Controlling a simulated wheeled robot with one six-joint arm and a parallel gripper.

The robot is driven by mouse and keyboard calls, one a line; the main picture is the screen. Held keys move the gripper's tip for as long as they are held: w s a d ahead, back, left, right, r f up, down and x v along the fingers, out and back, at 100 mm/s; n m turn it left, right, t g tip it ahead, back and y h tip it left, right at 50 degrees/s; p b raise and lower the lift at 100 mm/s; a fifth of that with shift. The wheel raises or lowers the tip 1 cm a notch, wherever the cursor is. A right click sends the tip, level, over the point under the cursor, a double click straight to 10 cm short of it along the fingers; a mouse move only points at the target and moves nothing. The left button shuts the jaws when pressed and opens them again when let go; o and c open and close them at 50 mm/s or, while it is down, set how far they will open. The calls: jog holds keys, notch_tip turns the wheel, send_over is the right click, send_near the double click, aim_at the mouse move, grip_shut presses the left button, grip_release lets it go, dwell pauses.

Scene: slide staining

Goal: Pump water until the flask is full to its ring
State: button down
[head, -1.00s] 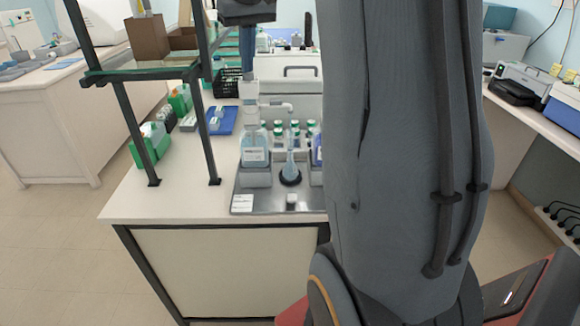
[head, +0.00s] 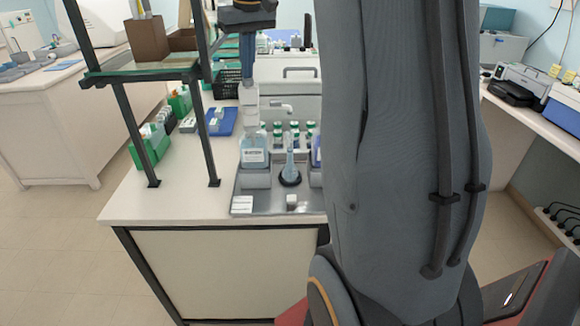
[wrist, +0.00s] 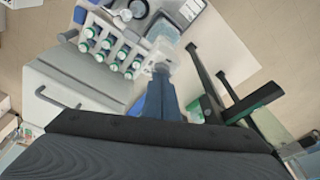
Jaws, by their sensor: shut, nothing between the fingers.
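The wash bottle of pale blue water (head: 255,150) stands upright in a grey holder on the tray, with a white pump head (head: 249,95) and a spout reaching right. The narrow-necked flask (head: 290,168) stands under the spout end on a dark round base. Pale blue shows low in it, but its ring and exact level are too small to tell. My gripper (head: 248,80) points straight down with its blue fingers shut, right at the top of the pump head. The wrist view shows the fingers (wrist: 158,88) over the pump head (wrist: 160,68); whether they touch is unclear.
The grey metal tray (head: 265,204) holds the bottles and a small white block. Green-capped bottles (head: 294,130) stand behind the flask. A dark-framed shelf (head: 140,75) rises to the left. My arm hides the right side of the tray.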

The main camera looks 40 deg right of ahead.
jog(key=shift+f, duration=0.1)
dwell(0.5)
jog(key=shift+w+p+v, duration=0.2)
jog(key=shift+p+v, duration=0.5)
jog(key=shift+v, duration=0.15)
jog(key=shift+w+p+v, duration=0.15)
jog(key=shift+p+v, duration=0.6)
jog(key=shift+v, duration=0.1)
jog(key=shift+w+p+v, duration=0.2)
jog(key=shift+p+v, duration=0.5)
jog(key=shift+v, duration=0.15)
jog(key=v, duration=0.2)
jog(key=w+p+v, duration=0.1)
jog(key=v, duration=0.2)
jog(key=shift+d+r, duration=0.1)
jog(key=shift+r, duration=0.1)
